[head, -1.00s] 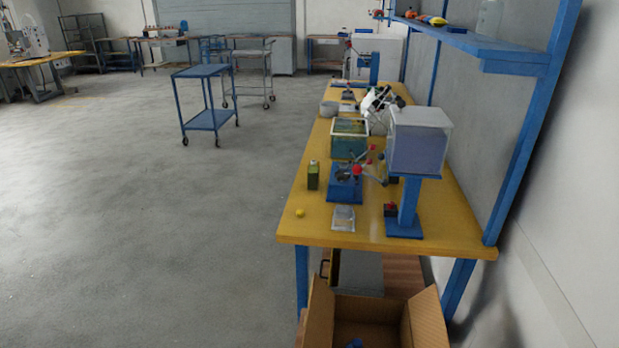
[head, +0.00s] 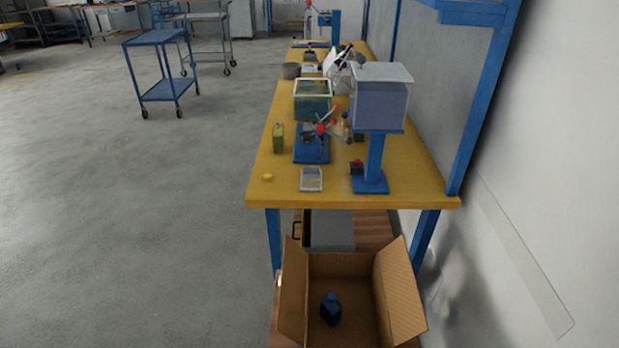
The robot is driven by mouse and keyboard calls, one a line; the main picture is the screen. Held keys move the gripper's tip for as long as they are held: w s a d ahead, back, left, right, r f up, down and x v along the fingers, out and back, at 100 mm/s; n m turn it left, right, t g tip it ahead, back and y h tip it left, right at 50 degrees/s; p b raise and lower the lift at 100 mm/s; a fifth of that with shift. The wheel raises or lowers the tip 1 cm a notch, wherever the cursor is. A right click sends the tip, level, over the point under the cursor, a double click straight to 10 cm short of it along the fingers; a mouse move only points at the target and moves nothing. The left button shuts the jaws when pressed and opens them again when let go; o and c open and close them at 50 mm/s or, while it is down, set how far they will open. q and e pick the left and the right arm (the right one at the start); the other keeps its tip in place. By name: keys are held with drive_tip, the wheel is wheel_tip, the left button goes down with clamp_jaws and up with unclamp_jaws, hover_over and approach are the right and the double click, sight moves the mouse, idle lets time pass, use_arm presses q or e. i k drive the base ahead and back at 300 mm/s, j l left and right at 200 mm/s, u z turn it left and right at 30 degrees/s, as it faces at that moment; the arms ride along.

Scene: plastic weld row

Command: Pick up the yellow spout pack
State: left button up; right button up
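A small yellow thing (head: 267,177) lies at the near left corner of the yellow-topped workbench (head: 410,190). It is too small to tell whether it is a spout pack. Behind it, near the bench's left edge, an olive-green container (head: 278,138) stands upright. Neither of my grippers is in view.
An open carton (head: 400,295) holding a blue thing (head: 331,309) is in front.

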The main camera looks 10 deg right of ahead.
sight(277, 137)
drive_tip(key=i+j+u, duration=0.45)
drive_tip(key=i+j, duration=0.15)
drive_tip(key=j, duration=0.35)
drive_tip(key=i+j+u, duration=0.4)
drive_tip(key=i+j, duration=0.3)
drive_tip(key=i+j+z, duration=0.1)
drive_tip(key=i+z, duration=0.3)
drive_tip(key=i+j+z, duration=0.3)
drive_tip(key=i+z, duration=0.15)
drive_tip(key=i, duration=0.15)
